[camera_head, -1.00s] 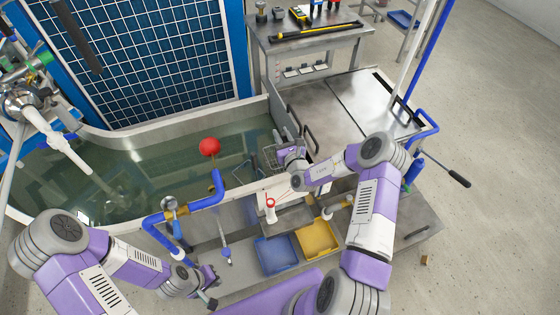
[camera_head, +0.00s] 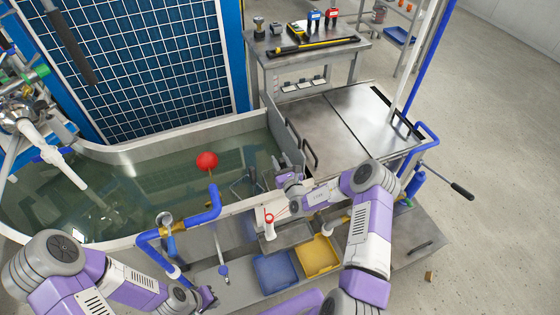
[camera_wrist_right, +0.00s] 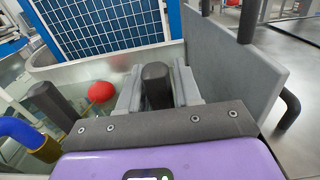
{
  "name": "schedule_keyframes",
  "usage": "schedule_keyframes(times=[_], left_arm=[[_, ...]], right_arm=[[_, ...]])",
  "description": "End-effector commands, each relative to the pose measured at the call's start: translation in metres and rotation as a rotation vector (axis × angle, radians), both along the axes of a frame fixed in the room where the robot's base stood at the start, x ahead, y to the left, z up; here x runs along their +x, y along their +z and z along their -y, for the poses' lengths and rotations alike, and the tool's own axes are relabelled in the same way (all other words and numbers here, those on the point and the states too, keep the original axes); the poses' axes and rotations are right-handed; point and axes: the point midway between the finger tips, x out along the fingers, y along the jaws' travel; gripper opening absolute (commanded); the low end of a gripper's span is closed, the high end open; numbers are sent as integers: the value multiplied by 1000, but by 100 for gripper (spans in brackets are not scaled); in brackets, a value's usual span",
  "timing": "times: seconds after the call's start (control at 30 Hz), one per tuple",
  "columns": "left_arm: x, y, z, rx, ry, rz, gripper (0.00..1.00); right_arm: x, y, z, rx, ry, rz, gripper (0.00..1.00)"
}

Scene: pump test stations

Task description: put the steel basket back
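My right gripper (camera_head: 288,174) is at the right end of the water tank (camera_head: 140,154), by the rim. In the right wrist view, its two fingers (camera_wrist_right: 158,92) are closed on either side of a dark round handle (camera_wrist_right: 157,84), which I take for the steel basket's grip. The basket's wire body is not clear in either view now; the gripper and the tank wall hide that spot. My left gripper (camera_head: 208,298) is low in the head view, left of the blue bin, and its opening is too small to judge.
A steel bench top (camera_head: 340,117) with handles lies right of the tank.

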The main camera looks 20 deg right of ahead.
Motion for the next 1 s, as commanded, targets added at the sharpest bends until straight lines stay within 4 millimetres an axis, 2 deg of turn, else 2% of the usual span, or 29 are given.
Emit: schedule_keyframes(times=[0.03,0.1,0.47,0.57,0.9,1.0], left_arm=[[0,0,0,0,0,0,0],[0,0,0,0,0,0,0],[0,2,0,0,0,0,0],[0,7,0,0,0,0,0],[0,25,0,0,0,0,0],[0,28,0,0,0,0,0]], right_arm=[[0,0,0,0,0,0,42],[0,0,0,0,0,0,52],[-1,5,0,0,0,0,52],[-15,4,0,0,0,-4,52],[-86,4,-5,2,0,-4,52],[-102,4,-6,1,-1,-3,52]])
